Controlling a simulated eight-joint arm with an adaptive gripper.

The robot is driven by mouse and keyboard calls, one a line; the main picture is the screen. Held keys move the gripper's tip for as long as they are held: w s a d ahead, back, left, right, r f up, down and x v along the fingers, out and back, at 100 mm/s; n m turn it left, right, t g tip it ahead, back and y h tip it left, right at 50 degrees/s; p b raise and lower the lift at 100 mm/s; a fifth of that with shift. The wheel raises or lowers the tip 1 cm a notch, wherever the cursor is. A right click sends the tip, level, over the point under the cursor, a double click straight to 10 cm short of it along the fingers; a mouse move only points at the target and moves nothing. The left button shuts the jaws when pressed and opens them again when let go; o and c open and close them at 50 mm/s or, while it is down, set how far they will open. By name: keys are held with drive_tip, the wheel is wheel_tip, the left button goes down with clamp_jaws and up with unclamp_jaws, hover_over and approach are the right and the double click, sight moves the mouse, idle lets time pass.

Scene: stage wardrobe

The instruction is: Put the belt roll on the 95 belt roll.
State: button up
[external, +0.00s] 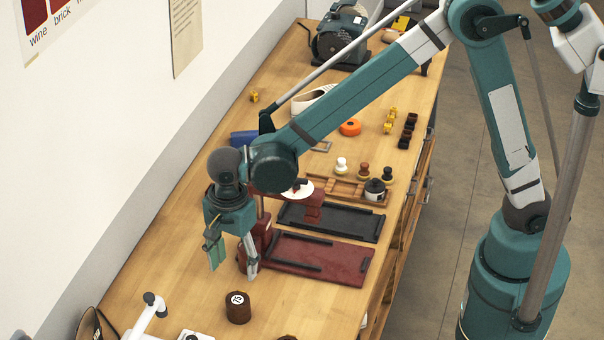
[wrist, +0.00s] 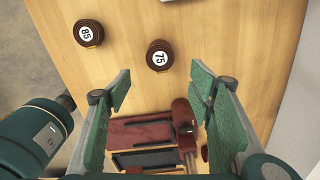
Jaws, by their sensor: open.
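A dark brown belt roll (external: 238,314) stands upright on the wooden table in the external view, with a white disc on top. In the wrist view this roll (wrist: 159,66) reads 75. A second brown belt roll (wrist: 90,40) stands left of it there; its number looks like 85 or 95, I cannot tell which. In the external view only a sliver of a brown thing (external: 287,337) shows at the bottom edge. My gripper (external: 233,268) is open and empty above the table, behind the 75 roll in the external view; its green pads are apart in the wrist view (wrist: 160,88).
A dark red press with a long plate (external: 335,262) stands close beside my gripper, with a black plate (external: 345,226) behind it. Stamps, a wooden tray and an orange disc lie farther back. A white-handled tool (external: 150,312) is at the front left.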

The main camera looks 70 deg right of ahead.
idle(0.6)
drive_tip(key=s+d+r+n+t, duration=0.2)
drive_tip(key=s+d+r+n, duration=0.4)
drive_tip(key=d, duration=0.3)
drive_tip(key=s+d+r+n+t, duration=0.1)
drive_tip(key=s+d+r+n, duration=0.35)
drive_tip(key=d+r, duration=0.4)
drive_tip(key=s+d+n+t, duration=0.2)
drive_tip(key=s+d+n, duration=0.3)
drive_tip(key=s, duration=0.3)
drive_tip(key=s+d+r+n+t, duration=0.1)
drive_tip(key=s+d+n+t, duration=0.1)
drive_tip(key=s+d+n, duration=0.2)
drive_tip(key=s+d, duration=0.3)
drive_tip(key=s, duration=0.1)
drive_tip(key=shift+s+d+r+n, duration=0.2)
drive_tip(key=shift+s+n, duration=0.15)
drive_tip(key=shift+o, duration=0.3)
